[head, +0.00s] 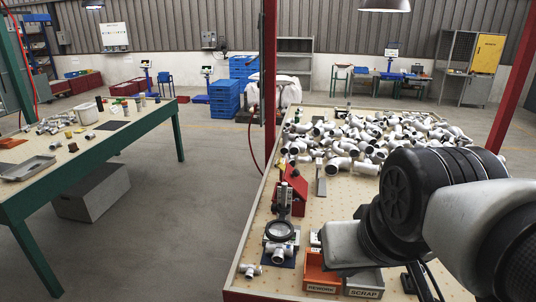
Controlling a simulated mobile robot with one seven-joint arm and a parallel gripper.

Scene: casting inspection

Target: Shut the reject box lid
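A red box (294,191) stands near the left edge of the right-hand table, behind a magnifier stand. It is the likeliest reject box, though no label on it is readable. Its top looks sloped, with a small yellow part at its upper left. I cannot tell clearly from this view whether its lid is up or down. The magnifier stand hides part of its front. My arm fills the lower right, to the right of the red box and apart from it. My gripper is not in view.
An orange REWORK bin (321,273) and a grey SCRAP bin (363,283) sit at the table's front. The magnifier stand (280,231) is left of them. Grey pipe fittings (350,150) are heaped at the back. A red post (269,80) rises at the table's left. Floor between the tables is mostly clear.

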